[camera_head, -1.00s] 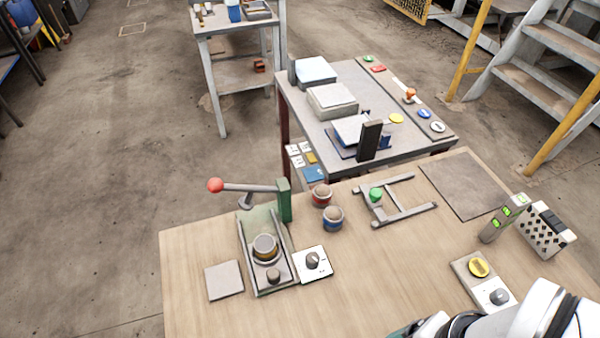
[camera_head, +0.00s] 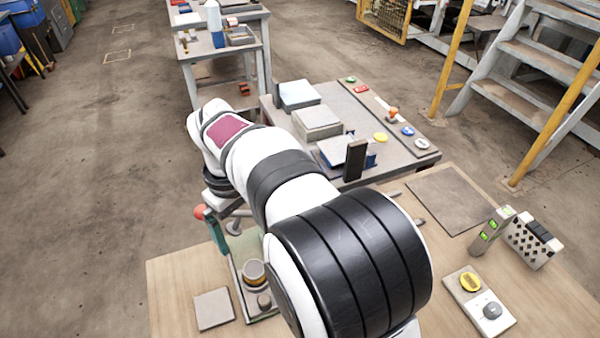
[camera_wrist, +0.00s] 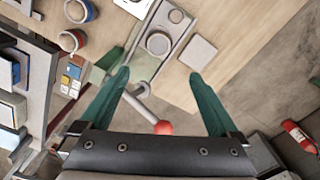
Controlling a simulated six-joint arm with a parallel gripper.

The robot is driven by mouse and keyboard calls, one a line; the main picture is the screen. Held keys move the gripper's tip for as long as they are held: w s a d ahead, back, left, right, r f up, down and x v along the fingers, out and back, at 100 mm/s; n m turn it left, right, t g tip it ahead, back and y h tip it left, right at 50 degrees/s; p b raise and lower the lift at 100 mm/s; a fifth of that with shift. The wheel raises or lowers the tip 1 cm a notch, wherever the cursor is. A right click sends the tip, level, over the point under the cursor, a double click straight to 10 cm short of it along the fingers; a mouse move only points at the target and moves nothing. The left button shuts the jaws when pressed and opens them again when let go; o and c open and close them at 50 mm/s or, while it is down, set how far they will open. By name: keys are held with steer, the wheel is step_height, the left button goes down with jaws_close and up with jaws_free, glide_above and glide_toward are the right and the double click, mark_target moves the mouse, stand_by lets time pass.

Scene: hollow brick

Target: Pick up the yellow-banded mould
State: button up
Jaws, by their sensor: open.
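The yellow-banded mould (camera_head: 253,274) is a short grey cylinder standing upright in the bed of the green lever press (camera_head: 236,314). In the wrist view the mould (camera_wrist: 159,43) shows from above, beyond the fingertips and roughly between their lines. My gripper (camera_wrist: 160,76) is open and empty, its two teal fingers apart, above the press lever. The lever's red ball (camera_wrist: 163,128) shows between the fingers, nearer the palm. In the head view my arm covers the right part of the press; one teal finger shows beside the red ball (camera_head: 200,211).
A red-banded mould (camera_wrist: 70,40) and a blue-banded mould (camera_wrist: 79,10) stand beside the press. A second table (camera_head: 412,153) holding blocks and a dark upright stands behind.

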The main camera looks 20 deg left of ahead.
mark_target(254, 268)
steer(key=f, duration=1.5)
steer(key=shift+d, duration=0.35)
steer(key=shift+r, duration=0.1)
jaws_close()
